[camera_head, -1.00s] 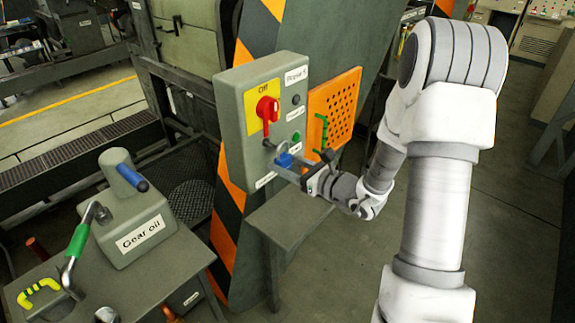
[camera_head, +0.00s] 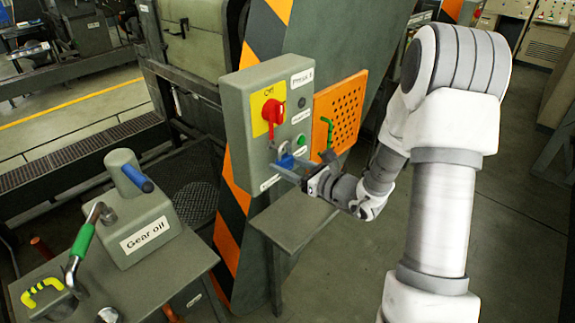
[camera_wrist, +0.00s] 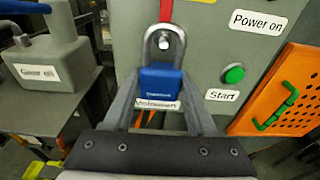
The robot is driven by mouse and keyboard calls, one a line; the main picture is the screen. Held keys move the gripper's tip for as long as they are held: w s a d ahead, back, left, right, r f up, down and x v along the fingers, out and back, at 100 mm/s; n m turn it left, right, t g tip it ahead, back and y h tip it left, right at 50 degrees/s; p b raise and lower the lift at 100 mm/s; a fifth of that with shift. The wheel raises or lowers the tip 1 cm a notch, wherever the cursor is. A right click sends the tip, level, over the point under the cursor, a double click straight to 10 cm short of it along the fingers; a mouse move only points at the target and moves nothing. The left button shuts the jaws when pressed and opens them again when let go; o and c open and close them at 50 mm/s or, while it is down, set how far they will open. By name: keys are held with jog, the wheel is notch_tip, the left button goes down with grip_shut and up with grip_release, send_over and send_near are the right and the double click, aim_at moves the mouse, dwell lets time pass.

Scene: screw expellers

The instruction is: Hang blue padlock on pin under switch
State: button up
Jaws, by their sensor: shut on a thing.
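The blue padlock (camera_wrist: 160,88) is upright in the wrist view, with its silver shackle on top; in the head view it is a small blue patch (camera_head: 286,161) at the panel's lower front. My gripper (camera_wrist: 160,107) is shut on its body, one finger on each side. A metal pin end (camera_wrist: 164,43) shows inside the shackle opening. I cannot tell whether the shackle is around the pin or just in front of it. The red switch (camera_head: 273,113) on its yellow plate is above the padlock on the grey panel (camera_head: 240,130).
The green start button (camera_wrist: 233,74) and an orange perforated plate (camera_head: 350,105) with a green handle are right of the padlock. A small grey table (camera_head: 290,222) is below the panel. A gear oil can (camera_head: 140,225) stands on a bench at left.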

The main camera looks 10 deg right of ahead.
jog(key=shift+b+x, duration=0.35)
jog(key=shift+x, duration=0.8)
jog(key=shift+w+a+r, duration=0.15)
jog(key=shift+r, duration=0.15)
jog(key=shift+f+b, duration=0.4)
jog(key=shift+b, duration=0.15)
jog(key=shift+a+f+b, duration=0.1)
jog(key=shift+f+b, duration=0.25)
jog(key=shift+f, duration=0.05)
